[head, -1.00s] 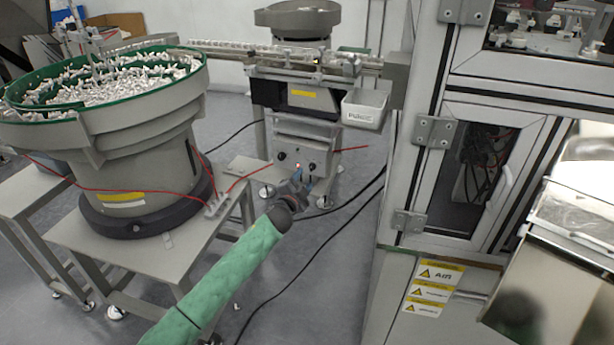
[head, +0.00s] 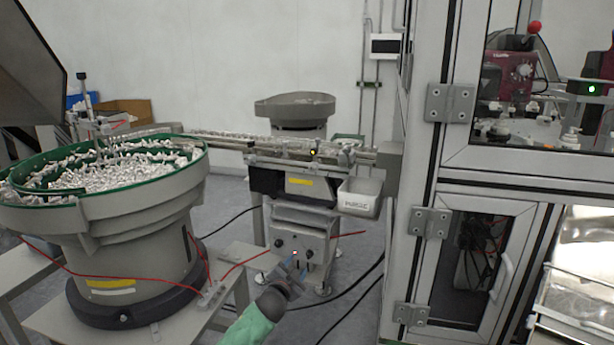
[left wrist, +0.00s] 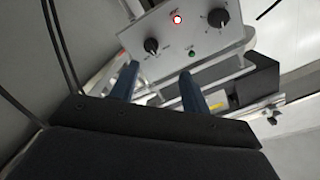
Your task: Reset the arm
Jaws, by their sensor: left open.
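My left arm, in a green sleeve, comes in from the bottom of the head view. My left gripper (head: 297,268) is open and empty, in front of the control box (head: 292,246) under the linear feeder. In the left wrist view its two blue fingers (left wrist: 160,88) stand apart with nothing between them. Beyond them is the control box (left wrist: 180,32), with black knobs, a lit red light and a small green button. I cannot tell whether the fingers touch it. My right gripper is not in view.
A large bowl feeder (head: 150,220) full of white parts stands on a table at left. A purge bin (head: 360,197) hangs at the feeder's right end. A machine cabinet (head: 425,130) blocks the right side. Red and black cables cross near the floor.

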